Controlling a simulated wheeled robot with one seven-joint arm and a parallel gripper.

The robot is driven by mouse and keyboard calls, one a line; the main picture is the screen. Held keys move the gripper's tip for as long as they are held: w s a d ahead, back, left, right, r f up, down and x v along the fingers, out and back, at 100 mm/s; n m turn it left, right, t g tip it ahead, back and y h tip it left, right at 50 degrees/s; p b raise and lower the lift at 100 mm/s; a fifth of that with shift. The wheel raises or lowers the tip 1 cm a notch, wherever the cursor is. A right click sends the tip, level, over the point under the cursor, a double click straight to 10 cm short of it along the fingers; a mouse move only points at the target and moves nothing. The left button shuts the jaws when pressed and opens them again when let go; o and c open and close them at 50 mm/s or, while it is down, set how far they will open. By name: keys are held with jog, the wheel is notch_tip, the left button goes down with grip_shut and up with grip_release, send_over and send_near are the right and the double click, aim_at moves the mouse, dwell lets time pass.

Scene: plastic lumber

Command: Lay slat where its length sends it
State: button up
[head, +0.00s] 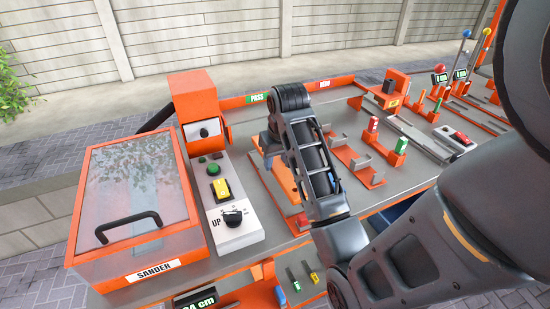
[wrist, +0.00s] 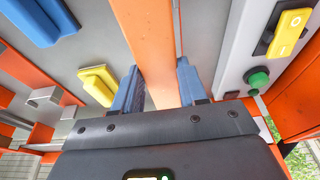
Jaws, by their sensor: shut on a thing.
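An orange slat (wrist: 146,40) runs between the blue fingers of my gripper (wrist: 158,84) in the wrist view, and the gripper is shut on it. In the head view my gripper (head: 268,147) points down over the grey bench, just right of the control panel. An orange strip, seemingly the same slat (head: 284,182), shows below it, partly hidden by my arm. A green PASS sign (head: 257,98) and a red REDO sign (head: 323,84) stand on the orange back rail. A display (head: 198,300) at the front edge reads "24 cm", its left part cut off.
The sander (head: 135,200) with a clear lid is at the left. Beside it is a panel with a green button (head: 213,169), a yellow switch (head: 221,189) and a dial (head: 233,217). Orange racks (head: 358,160) stand at right. Yellow (wrist: 98,86) and blue (wrist: 42,18) pieces are near the gripper.

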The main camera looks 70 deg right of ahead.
aim_at(278, 165)
jog(key=shift+f+b, duration=0.35)
jog(key=shift+f, duration=1.45)
jog(key=shift+f, duration=0.65)
jog(key=o, duration=1.3)
jog(key=v, duration=0.7)
jog(key=shift+a+r, duration=0.15)
jog(key=shift+r, duration=0.05)
jog(key=shift+s+r, duration=0.1)
jog(key=shift+r, duration=0.05)
